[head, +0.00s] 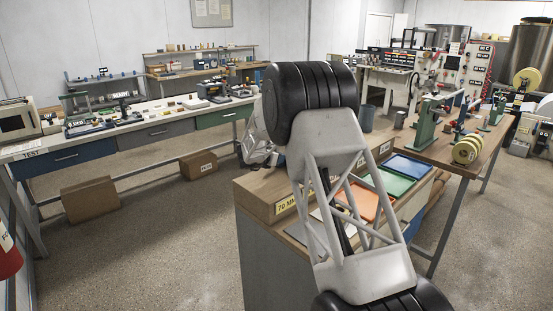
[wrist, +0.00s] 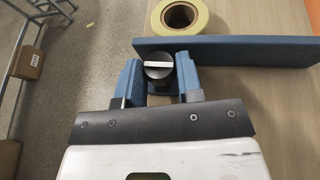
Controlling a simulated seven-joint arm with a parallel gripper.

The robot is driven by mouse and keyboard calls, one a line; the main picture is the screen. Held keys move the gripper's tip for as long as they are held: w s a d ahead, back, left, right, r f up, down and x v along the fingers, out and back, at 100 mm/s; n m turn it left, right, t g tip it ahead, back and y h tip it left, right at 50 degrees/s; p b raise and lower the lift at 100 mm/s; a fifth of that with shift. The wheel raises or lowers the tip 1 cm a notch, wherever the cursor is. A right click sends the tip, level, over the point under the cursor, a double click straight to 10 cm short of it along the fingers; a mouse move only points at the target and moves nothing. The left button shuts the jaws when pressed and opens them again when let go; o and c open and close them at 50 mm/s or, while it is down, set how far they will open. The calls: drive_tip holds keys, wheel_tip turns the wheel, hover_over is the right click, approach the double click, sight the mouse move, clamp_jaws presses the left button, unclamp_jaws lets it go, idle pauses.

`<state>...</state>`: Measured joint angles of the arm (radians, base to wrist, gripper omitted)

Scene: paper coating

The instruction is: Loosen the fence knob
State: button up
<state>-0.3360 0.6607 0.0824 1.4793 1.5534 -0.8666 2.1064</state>
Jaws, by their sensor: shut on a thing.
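The fence knob (wrist: 158,71) is a round black knob with a white bar across its top, in the upper middle of the wrist view. It stands beside the long blue fence (wrist: 240,51). My gripper (wrist: 158,66) has one blue finger on each side of the knob and is shut on it. The knob's lower part is hidden. In the head view, my own arm hides the knob and the fingers.
A yellow-rimmed roll (wrist: 181,15) lies just beyond the fence on the wooden bench (wrist: 255,110). Cardboard boxes (head: 90,199) stand on the floor at left.

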drive_tip(key=shift+r+n+t+y, duration=0.1)
drive_tip(key=shift+n+t+y, duration=0.3)
drive_tip(key=shift+n+y, duration=0.3)
drive_tip(key=o, duration=0.9)
drive_tip(key=shift+s, duration=0.15)
drive_tip(key=shift+v, duration=3.75)
